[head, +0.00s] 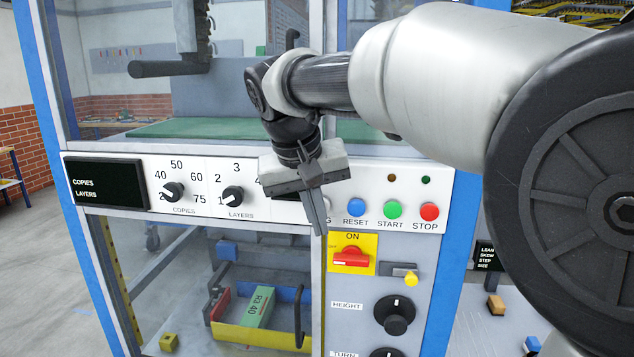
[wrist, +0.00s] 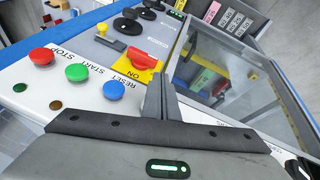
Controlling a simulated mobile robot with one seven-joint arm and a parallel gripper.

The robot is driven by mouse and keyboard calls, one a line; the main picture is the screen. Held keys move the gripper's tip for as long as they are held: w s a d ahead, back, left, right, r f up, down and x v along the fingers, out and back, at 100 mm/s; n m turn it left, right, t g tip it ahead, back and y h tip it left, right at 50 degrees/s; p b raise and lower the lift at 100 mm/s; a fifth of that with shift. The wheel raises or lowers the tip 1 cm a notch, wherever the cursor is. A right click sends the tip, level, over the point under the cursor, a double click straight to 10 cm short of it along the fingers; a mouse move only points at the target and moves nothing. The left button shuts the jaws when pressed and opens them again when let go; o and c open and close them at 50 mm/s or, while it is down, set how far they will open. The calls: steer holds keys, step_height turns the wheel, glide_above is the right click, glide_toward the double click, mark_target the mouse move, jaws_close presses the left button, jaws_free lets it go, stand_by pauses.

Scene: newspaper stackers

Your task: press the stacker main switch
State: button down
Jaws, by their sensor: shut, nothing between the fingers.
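The handle lies roughly level in the head view. In the wrist view the red handle (wrist: 142,59) shows just beyond the fingers, with the ON plate (wrist: 146,75) around it. My gripper (head: 319,230) is shut and empty, pointing down in front of the panel, up and left of the switch in the head view. In the wrist view the fingertips (wrist: 157,80) appear close to the yellow plate. I cannot tell whether they touch the panel.
Blue RESET (head: 356,208), green START (head: 393,210) and red STOP (head: 429,211) buttons sit above the switch. A yellow-tipped latch (head: 409,275) is right of it, and a black HEIGHT knob (head: 394,314) is below. Black COPIES (head: 173,192) and LAYERS (head: 233,197) knobs are left.

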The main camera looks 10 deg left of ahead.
steer(key=v, duration=0.9)
steer(key=shift+r, duration=0.4)
steer(key=shift+s, duration=0.1)
steer(key=s+d+f, duration=0.3)
steer(key=s+d, duration=0.1)
steer(key=d, duration=0.4)
steer(key=s+d+f, duration=0.4)
steer(key=d, duration=0.3)
steer(key=s+d+f+m+t+y, duration=0.1)
steer(key=s+d+f+m, duration=0.1)
steer(key=s+d+f, duration=0.5)
step_height(320, 180, down, 4)
steer(key=s, duration=0.2)
steer(key=shift+s+r+y, duration=0.2)
steer(key=shift+s+y, duration=0.1)
steer(key=shift+y, duration=0.1)
steer(key=shift+p, duration=0.3)
